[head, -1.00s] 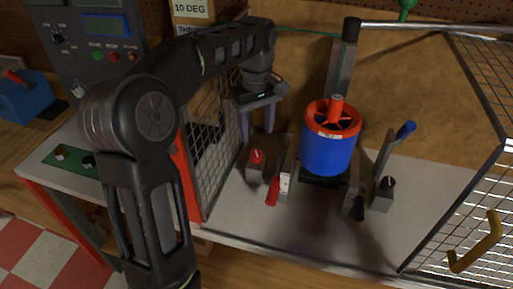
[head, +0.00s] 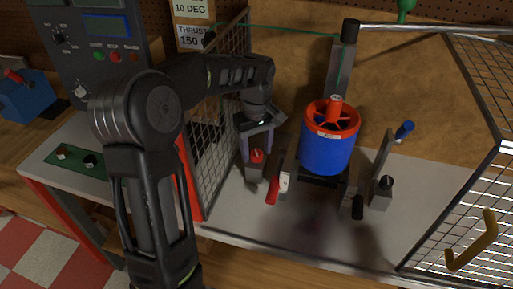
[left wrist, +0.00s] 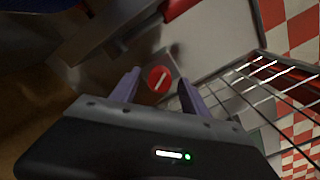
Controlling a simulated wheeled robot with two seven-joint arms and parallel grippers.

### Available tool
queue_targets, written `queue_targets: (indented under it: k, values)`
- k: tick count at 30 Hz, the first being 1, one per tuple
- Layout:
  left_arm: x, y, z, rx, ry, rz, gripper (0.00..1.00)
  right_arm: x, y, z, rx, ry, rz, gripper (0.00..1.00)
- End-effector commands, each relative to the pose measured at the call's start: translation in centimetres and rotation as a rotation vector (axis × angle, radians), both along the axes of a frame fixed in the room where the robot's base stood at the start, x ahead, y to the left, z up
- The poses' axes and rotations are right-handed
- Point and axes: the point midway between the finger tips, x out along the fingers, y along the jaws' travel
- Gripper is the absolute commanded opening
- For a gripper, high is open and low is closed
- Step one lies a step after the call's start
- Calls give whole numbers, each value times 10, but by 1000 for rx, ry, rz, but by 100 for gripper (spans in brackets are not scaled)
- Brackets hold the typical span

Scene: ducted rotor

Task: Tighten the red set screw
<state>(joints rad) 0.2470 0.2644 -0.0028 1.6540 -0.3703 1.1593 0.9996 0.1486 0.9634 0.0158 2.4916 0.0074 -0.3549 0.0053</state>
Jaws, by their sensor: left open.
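The red set screw (head: 257,155) sits on top of a small grey block (head: 254,172) on the bench, left of the blue ducted rotor (head: 326,150). In the left wrist view the screw (left wrist: 159,79) is a round red head with a pale slot, seen between and beyond the fingertips. My left gripper (head: 255,150) is open, pointing down with its purple fingers around or just above the screw. In the left wrist view the gripper (left wrist: 157,88) shows its fingers apart, with no clear contact on the screw. My right gripper is not in view.
A red-handled clamp (head: 272,190) stands just right of the screw block. A blue-handled lever (head: 404,130) is right of the rotor. Mesh guards (head: 208,130) stand left and right of the bench. The front bench strip is clear.

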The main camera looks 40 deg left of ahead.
Motion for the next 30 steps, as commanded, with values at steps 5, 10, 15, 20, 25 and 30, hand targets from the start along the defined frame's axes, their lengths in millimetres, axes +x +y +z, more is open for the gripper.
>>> queue_targets:
  k: [5, 10, 15, 20, 25, 30]
  values:
    - [0, 0, 0, 0, 0, 0, 45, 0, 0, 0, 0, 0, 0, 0]
    - [0, 0, 0, 0, 0, 0, 31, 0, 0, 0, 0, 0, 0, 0]
    - [0, 0, 1, 0, 0, 0, 17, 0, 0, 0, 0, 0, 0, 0]
    - [0, 0, 1, 0, 0, 0, 4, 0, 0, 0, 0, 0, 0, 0]
    - [0, 0, 1, 0, 0, 0, 0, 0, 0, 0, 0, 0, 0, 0]
    - [0, 0, 1, 0, 0, -6, 0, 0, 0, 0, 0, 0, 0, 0]
